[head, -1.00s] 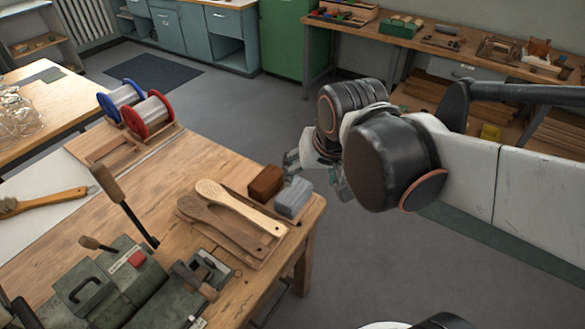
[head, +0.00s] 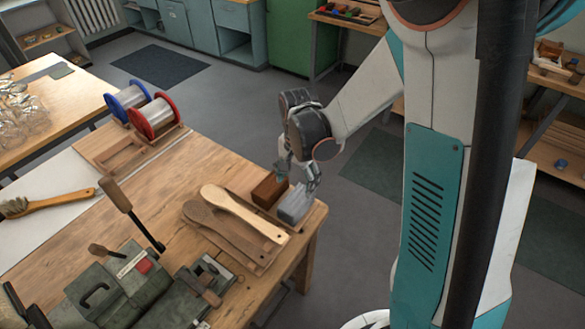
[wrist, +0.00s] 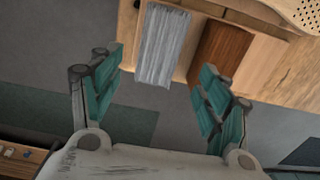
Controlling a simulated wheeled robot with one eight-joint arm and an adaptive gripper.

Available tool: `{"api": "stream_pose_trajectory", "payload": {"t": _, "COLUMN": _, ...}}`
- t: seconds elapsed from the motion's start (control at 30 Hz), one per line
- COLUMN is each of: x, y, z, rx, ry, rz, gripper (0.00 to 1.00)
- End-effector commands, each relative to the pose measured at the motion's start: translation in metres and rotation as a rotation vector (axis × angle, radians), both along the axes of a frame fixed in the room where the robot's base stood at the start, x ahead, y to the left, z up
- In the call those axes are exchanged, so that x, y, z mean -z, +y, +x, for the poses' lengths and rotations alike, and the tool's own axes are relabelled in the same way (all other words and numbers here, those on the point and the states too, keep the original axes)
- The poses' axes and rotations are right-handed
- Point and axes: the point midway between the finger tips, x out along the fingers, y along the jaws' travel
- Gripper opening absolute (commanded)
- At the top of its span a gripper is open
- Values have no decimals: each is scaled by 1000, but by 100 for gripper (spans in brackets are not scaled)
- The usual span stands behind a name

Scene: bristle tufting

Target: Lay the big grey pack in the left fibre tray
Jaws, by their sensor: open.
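The grey pack (head: 295,205) is a ribbed pale block at the right end of the wooden bench. A brown pack (head: 268,190) lies just left of it. My gripper (head: 299,178) is over the packs' far ends, open and empty. In the wrist view the grey pack (wrist: 163,45) lies beyond the open fingertips, nearer the left finger. The brown pack (wrist: 223,55) is ahead of the right finger. Both packs rest in a shallow wooden holder (head: 318,212). I cannot tell which thing is the left fibre tray.
Pale and dark wooden brush bodies (head: 243,213) lie left of the packs. A green-grey machine (head: 130,290) with a lever (head: 125,205) stands at the front left. Wire spools, red (head: 155,116) and blue (head: 127,100), stand at the back left. Floor is clear beyond the bench's right edge.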

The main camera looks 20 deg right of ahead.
Motion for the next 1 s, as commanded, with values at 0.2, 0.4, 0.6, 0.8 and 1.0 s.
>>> {"api": "stream_pose_trajectory", "payload": {"t": 0.2, "x": 10, "y": 0, "z": 0, "rx": 7, "ry": 5, "rz": 0, "gripper": 70}}
{"api": "stream_pose_trajectory", "payload": {"t": 0.4, "x": 30, "y": 0, "z": 0, "rx": 6, "ry": 5, "rz": 0, "gripper": 70}}
{"api": "stream_pose_trajectory", "payload": {"t": 0.6, "x": 57, "y": 0, "z": 0, "rx": 6, "ry": 4, "rz": 0, "gripper": 70}}
{"api": "stream_pose_trajectory", "payload": {"t": 0.8, "x": 85, "y": 0, "z": 0, "rx": 5, "ry": 4, "rz": 0, "gripper": 70}}
{"api": "stream_pose_trajectory", "payload": {"t": 1.0, "x": 107, "y": 0, "z": 0, "rx": 5, "ry": 4, "rz": 0, "gripper": 70}}
